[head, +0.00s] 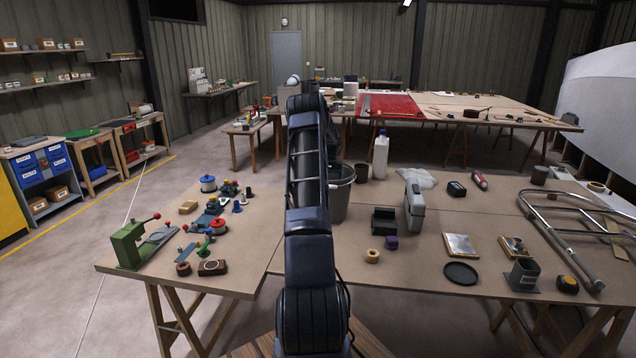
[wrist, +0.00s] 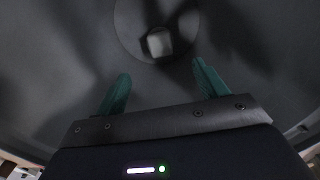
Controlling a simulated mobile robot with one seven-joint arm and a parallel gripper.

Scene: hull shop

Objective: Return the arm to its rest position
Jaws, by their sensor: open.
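My arm (head: 308,200) reaches forward from the bottom middle of the head view, over the near tables. Its links hide my gripper in that view. In the wrist view my gripper (wrist: 160,88) shows two green fingers spread apart, with nothing between them. Beyond the fingers is a dark grey round interior, which looks like that of the grey bucket (head: 339,203) beside my arm in the head view. A small pale block (wrist: 159,42) lies at the bottom of this interior, apart from the fingers.
The near table (head: 420,275) holds a white bottle (head: 380,155), a grey spray-like container (head: 413,205), a black dish (head: 461,273) and a metal tube frame (head: 560,235) at right. A green press (head: 130,243) stands at the left corner. Open floor lies left.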

